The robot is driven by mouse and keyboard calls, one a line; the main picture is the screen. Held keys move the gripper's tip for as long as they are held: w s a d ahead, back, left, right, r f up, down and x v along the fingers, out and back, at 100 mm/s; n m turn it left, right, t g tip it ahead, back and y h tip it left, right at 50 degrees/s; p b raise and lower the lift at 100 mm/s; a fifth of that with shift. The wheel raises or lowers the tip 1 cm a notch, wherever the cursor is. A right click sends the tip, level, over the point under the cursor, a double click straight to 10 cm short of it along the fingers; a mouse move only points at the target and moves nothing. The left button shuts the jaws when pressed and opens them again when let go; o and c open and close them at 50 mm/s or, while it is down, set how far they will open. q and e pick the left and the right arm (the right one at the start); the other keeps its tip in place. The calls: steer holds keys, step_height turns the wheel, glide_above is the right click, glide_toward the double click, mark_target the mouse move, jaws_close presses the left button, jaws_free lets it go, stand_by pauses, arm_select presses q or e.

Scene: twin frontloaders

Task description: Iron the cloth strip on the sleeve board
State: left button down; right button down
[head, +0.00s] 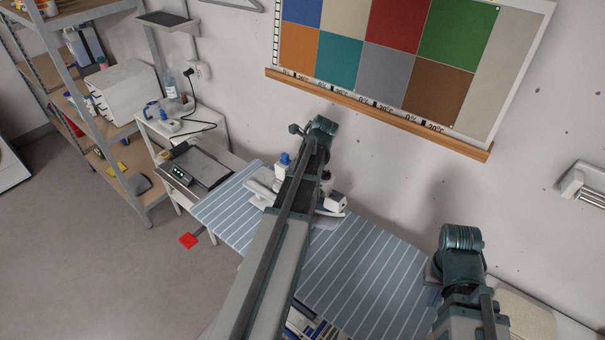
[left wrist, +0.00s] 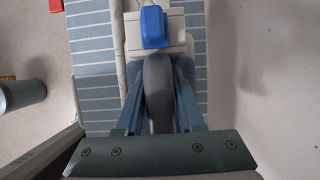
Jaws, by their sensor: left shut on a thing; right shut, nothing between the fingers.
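A white iron with a blue cap (head: 283,160) is mostly hidden behind my left arm in the head view. In the left wrist view, the blue cap (left wrist: 153,26) and the grey handle (left wrist: 158,85) show clearly. My left gripper (left wrist: 160,78) is shut on that handle, one finger along each side. A pale strip (left wrist: 119,35) runs beside the iron over blue striped fabric; I cannot tell whether it is the cloth strip or the sleeve board's edge. My right gripper (head: 434,290) is at the right end of the striped board, shut and empty, largely hidden by its wrist.
The blue striped ironing board (head: 345,275) stands along the wall. A small table (head: 215,125) with a bottle (head: 170,86) and a dark plate (head: 203,170) are left of it. Shelving (head: 120,150) stands farther left. A red pad (head: 188,240) lies on open floor.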

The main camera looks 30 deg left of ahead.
arm_select(q)
steer(key=shift+a, duration=0.25)
steer(key=a, duration=0.7)
steer(key=shift+w+a, duration=0.3)
steer(key=shift+a, duration=0.1)
stand_by(0.4)
steer(key=shift+w+a+f, duration=0.1)
steer(key=shift+w+a, duration=0.1)
steer(key=shift+a, duration=1.85)
steer(key=shift+w+a, duration=0.15)
steer(key=shift+a, duration=1.85)
steer(key=a, duration=0.8)
steer(key=shift+w, duration=0.25)
